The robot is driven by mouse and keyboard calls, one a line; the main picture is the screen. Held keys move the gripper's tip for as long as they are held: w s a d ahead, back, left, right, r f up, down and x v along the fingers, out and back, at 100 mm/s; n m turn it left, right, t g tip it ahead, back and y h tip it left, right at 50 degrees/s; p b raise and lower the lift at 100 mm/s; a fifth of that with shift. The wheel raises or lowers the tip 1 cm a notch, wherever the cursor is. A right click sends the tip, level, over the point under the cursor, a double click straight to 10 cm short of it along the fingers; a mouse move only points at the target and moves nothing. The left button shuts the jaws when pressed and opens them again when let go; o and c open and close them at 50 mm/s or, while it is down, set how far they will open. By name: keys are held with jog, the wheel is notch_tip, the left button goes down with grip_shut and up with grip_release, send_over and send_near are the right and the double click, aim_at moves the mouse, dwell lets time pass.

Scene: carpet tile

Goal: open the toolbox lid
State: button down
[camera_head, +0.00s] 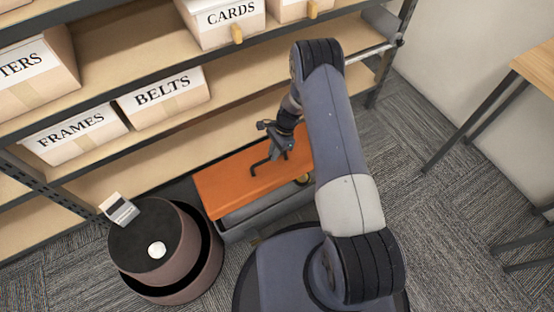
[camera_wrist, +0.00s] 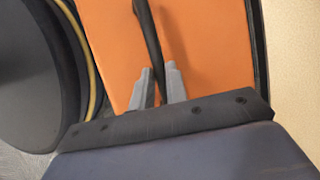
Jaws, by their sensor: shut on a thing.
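The toolbox has an orange lid (camera_head: 232,176) and a grey body (camera_head: 262,208). It sits on the carpet in front of the shelf's lowest board. The lid looks slightly tilted, with a dark gap between it and the body along the near side. A black handle (camera_head: 262,166) stands on the lid. My gripper (camera_head: 277,150) is shut on this handle. In the wrist view the dark handle (camera_wrist: 147,40) runs between the two grey fingers (camera_wrist: 158,84), with the orange lid (camera_wrist: 205,45) behind. My arm hides the toolbox's right end.
Shelving with labelled boxes (camera_head: 163,95) rises behind. A wooden table (camera_head: 538,68) stands at right.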

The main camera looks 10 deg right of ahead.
jog(key=w+a+r+b, duration=0.2)
jog(key=w, duration=0.3)
jog(key=w+a+r+b, duration=0.1)
jog(key=w+a+b, duration=0.1)
jog(key=w, duration=0.3)
jog(key=shift+w+a+r+b, duration=0.25)
jog(key=shift+r+b, duration=0.1)
jog(key=shift+b, duration=0.5)
jog(key=shift+s, duration=0.1)
jog(key=c, duration=1.6)
grip_release()
jog(key=shift+c, duration=0.2)
jog(key=shift+o, duration=1.2)
jog(key=shift+r, duration=0.1)
jog(key=p+v, duration=0.2)
jog(key=v, duration=0.9)
jog(key=shift+p, duration=0.4)
jog(key=shift+c, duration=0.2)
